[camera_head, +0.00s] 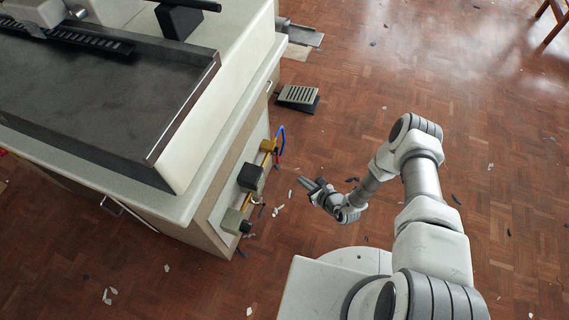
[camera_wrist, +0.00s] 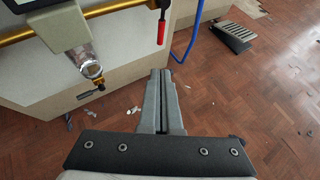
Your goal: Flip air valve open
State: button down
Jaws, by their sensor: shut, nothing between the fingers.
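The air valve is a brass fitting (camera_head: 268,145) on the side panel of the cabinet, at the end of a brass pipe (camera_wrist: 100,12). In the wrist view its red lever (camera_wrist: 161,30) hangs straight down below the pipe at top centre. My gripper (camera_head: 312,184) is shut and empty, out in front of the panel and to the right of the fittings. In the wrist view its fingertips (camera_wrist: 160,76) point toward the panel, below the red lever in the picture and apart from it. The valve body is cut off by the wrist view's top edge.
A grey unit with a clear bowl (camera_wrist: 84,60) hangs left of the lever. A blue hose (camera_wrist: 188,30) curves down on the right. A foot pedal (camera_head: 298,97) stands on the floor. The cabinet's worktop (camera_head: 190,203) overhangs the panel. Floor around my arm is mostly free, with small scraps.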

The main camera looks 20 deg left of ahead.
jog(key=b, duration=0.4)
send_near(278, 160)
notch_tip(278, 160, down, 4)
jog(key=w+a, duration=0.1)
jog(key=w+a+b, duration=0.1)
jog(key=a, duration=0.1)
jog(key=shift+w+a+r, duration=0.1)
jog(key=shift+w+a, duration=0.05)
jog(key=shift+w, duration=0.2)
jog(key=shift+w+a+r+b, duration=0.15)
jog(key=shift+w+a+b, duration=0.2)
jog(key=shift+a+b, duration=0.1)
